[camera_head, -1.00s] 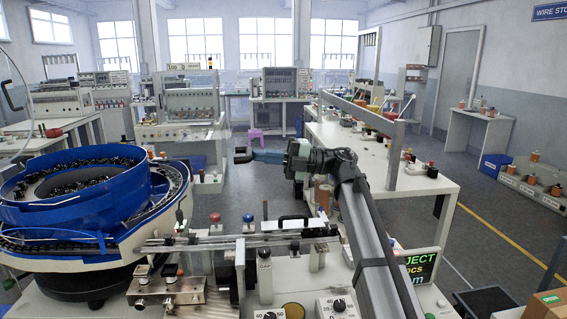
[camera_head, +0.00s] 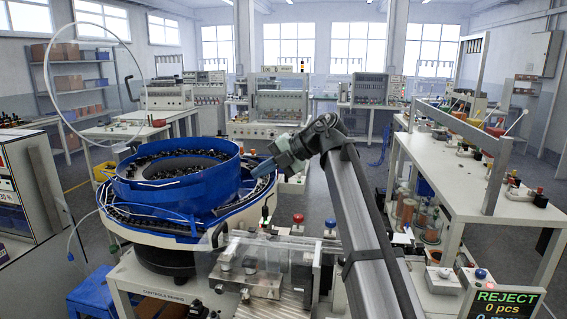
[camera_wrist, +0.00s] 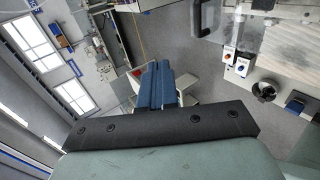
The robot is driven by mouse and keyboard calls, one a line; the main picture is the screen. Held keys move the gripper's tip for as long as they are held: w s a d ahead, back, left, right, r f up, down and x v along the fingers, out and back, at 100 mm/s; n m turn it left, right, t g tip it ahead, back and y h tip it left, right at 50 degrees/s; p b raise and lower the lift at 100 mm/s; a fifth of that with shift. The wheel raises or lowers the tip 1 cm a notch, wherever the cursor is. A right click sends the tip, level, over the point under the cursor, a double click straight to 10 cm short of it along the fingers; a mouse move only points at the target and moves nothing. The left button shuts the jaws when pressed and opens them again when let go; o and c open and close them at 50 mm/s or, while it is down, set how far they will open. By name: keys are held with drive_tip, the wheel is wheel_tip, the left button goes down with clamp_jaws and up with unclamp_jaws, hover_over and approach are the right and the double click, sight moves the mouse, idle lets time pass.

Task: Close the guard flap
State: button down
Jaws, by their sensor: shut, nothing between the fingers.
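The guard flap (camera_head: 212,262) looks like a clear panel with a black handle (camera_head: 218,235) at its left end. It shows in front of the feeder bowl, over small metal fittings; its exact angle is hard to tell. The handle also shows at the top of the wrist view (camera_wrist: 203,18), right of my fingers. My gripper (camera_head: 258,171) is shut and empty. It is in the air by the bowl's right rim, above and right of the handle in the head view, apart from the flap. Its blue fingers (camera_wrist: 158,68) lie together in the wrist view.
The blue feeder bowl (camera_head: 180,202) with dark parts stands left of my gripper. A red button (camera_head: 298,218) and a blue button (camera_head: 330,223) stand right of the flap. A white bench (camera_head: 450,175) is at right. Open floor lies behind.

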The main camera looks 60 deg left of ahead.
hover_over(222, 228)
drive_tip(key=w+d, duration=0.3)
wheel_tip(222, 228, down, 8)
drive_tip(key=r, duration=0.1)
drive_tip(key=a+f, duration=0.1)
drive_tip(key=f, duration=0.1)
drive_tip(key=s+f, duration=0.1)
drive_tip(key=f, duration=0.2)
drive_tip(key=s+a+f, duration=0.1)
drive_tip(key=f, duration=0.1)
drive_tip(key=shift+s+a+f, duration=0.15)
drive_tip(key=shift+s+a, duration=0.1)
drive_tip(key=shift+a, duration=0.05)
drive_tip(key=shift+s+a+f, duration=0.15)
drive_tip(key=shift+f, duration=0.35)
drive_tip(key=shift+s+a+f, duration=0.1)
drive_tip(key=shift+f, duration=0.4)
wheel_tip(222, 228, up, 14)
drive_tip(key=w+d, duration=0.1)
drive_tip(key=w, duration=0.1)
drive_tip(key=shift+d+f, duration=0.15)
drive_tip(key=shift+d, duration=0.2)
drive_tip(key=shift+w, duration=0.1)
